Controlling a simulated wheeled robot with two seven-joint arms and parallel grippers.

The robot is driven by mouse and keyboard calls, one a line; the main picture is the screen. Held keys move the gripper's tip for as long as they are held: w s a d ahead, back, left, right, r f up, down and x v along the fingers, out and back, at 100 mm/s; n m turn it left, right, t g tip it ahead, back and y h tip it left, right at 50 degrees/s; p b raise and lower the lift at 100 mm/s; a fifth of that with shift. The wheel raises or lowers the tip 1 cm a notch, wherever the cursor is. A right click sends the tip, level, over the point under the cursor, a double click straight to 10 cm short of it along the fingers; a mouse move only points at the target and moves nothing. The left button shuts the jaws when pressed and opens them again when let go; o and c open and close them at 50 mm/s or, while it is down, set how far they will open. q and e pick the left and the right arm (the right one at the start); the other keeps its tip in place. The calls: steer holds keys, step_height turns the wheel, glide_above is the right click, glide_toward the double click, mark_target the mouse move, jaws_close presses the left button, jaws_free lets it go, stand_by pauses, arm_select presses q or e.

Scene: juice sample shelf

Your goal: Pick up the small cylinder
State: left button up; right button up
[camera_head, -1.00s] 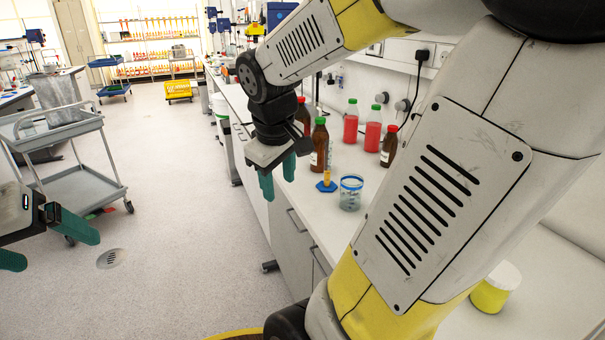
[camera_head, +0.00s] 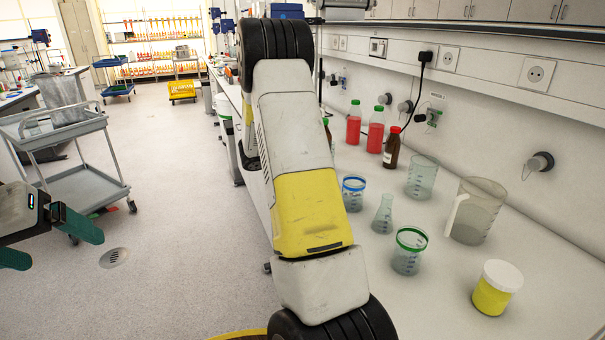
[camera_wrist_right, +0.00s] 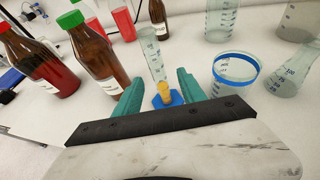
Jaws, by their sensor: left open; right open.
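The small cylinder (camera_wrist_right: 154,58) shows in the right wrist view as a clear graduated tube with a yellow-orange collar and a blue base. It stands on the white bench. My right gripper (camera_wrist_right: 161,84) is open, its two teal fingers pointing toward the cylinder, one on each side of it in the picture. I cannot tell how far off the cylinder is; no contact shows. In the head view my right arm hides the cylinder and the right gripper. My left gripper (camera_head: 48,240) is open and empty at the left edge, over the floor side.
A blue-rimmed beaker (camera_wrist_right: 235,72) stands right of the cylinder. Brown bottles (camera_wrist_right: 94,50) stand to its left. A flask (camera_head: 383,214), a green-rimmed beaker (camera_head: 409,250), a jug (camera_head: 474,211) and a yellow jar (camera_head: 496,287) stand along the bench (camera_head: 445,310). A grey cart (camera_head: 82,185) stands at left.

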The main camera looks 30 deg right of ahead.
steer(key=x, duration=0.7)
steer(key=shift+w+d, duration=0.2)
steer(key=shift+d, duration=0.15)
steer(key=shift+r, duration=0.1)
jaws_close()
